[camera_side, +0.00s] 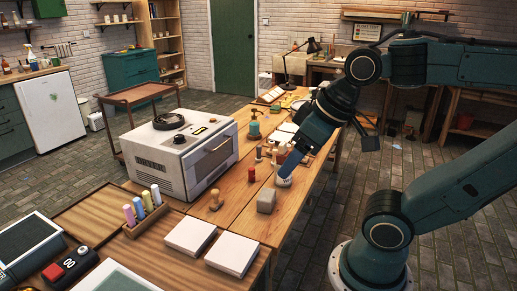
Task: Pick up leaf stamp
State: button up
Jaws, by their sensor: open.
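My gripper (288,168) reaches down from the right over the right edge of the long wooden table. It is small in this view, and its fingers are hard to make out. Just below its tip is a small white round object (284,182); I cannot tell whether they touch. Which is the leaf stamp cannot be told, since no stamp face shows.
A white oven (180,158) stands left of the gripper.

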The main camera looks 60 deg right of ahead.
jog(key=w+d+m+g+h, duration=0.25)
jog(key=w+d+m, duration=0.75)
jog(key=w+d, duration=1.3)
jog(key=s+d+f+m+g+h, duration=0.15)
jog(key=d+f, duration=0.25)
jog(key=d, duration=0.5)
jog(key=d+f+m, duration=0.2)
jog(key=d+f, duration=0.3)
jog(key=d, duration=0.3)
jog(key=s+d+f+m+g, duration=0.1)
jog(key=s+d+f+m, duration=0.3)
jog(key=d+f, duration=0.9)
jog(key=s+d, duration=0.2)
jog(key=d, duration=0.1)
jog(key=shift+s+g+h, duration=0.15)
jog(key=shift+g+h, duration=0.15)
jog(key=shift+f, duration=0.15)
jog(key=shift+x, duration=4.25)
jog(key=shift+f, duration=0.1)
